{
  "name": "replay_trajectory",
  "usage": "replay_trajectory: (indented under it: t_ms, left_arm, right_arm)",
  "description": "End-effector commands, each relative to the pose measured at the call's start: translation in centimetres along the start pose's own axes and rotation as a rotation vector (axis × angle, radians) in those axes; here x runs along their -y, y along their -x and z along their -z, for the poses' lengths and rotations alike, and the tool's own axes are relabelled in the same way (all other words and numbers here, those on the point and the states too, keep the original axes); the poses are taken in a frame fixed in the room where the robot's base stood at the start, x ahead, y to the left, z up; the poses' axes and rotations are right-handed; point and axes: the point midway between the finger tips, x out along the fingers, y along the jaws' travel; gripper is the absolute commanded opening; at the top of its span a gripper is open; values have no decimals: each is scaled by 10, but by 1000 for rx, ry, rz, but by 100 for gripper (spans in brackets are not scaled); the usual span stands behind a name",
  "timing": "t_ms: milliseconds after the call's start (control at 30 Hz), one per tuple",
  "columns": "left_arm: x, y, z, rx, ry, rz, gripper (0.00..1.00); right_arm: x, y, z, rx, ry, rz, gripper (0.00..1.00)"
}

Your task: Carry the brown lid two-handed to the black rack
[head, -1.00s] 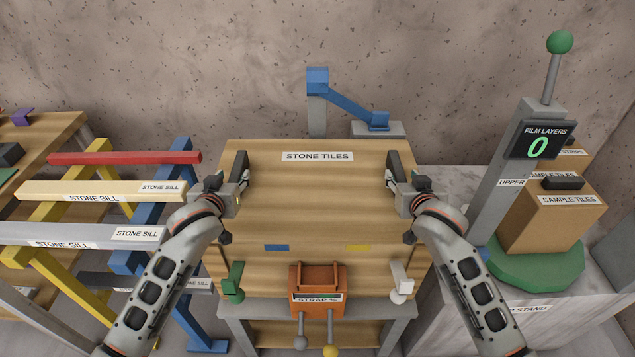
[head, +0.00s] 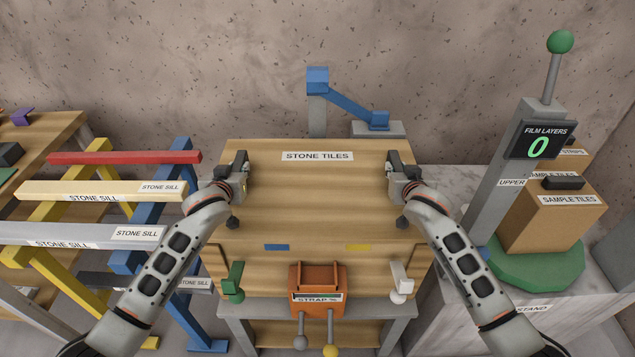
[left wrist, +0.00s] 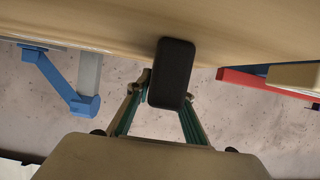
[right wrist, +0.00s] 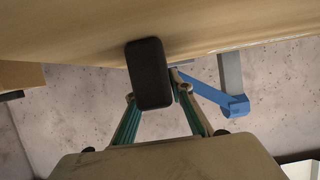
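The brown wooden lid (head: 317,195), labelled STONE TILES, lies flat on a wooden crate (head: 270,258). Dark handles stand at its left side (head: 240,160) and right side (head: 395,160). My left gripper (head: 237,178) is at the left handle. My right gripper (head: 399,178) is at the right handle. In the left wrist view, a black handle block (left wrist: 172,72) covers one fingertip. In the right wrist view, the other block (right wrist: 150,72) does the same. Whether the fingers are clamped is hidden. I cannot make out the black rack.
An orange STRAP unit (head: 317,280) is at the crate's front, between green (head: 234,282) and white (head: 399,280) clamps. A blue jointed arm (head: 345,102) stands behind. Yellow and blue racks with sills (head: 100,190) are left. A film-layers post (head: 520,170) and green turntable (head: 535,262) are right.

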Motion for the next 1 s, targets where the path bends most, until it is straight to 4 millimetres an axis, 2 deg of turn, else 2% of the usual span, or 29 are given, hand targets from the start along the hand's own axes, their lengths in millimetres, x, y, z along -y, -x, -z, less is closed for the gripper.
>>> replay_trajectory:
  t_ms: [67, 567, 1000]
  left_arm:
    - [0, 0, 0, 0, 0, 0, 0]
    - [0, 1, 6, -7, 1, -1, 0]
    - [0, 11, 33, -12, 1, 0, 0]
  right_arm:
    - [0, 0, 0, 0, 0, 0, 0]
    - [0, 1, 6, -7, -1, 1, 0]
    - [0, 11, 32, -12, -1, 0, 0]
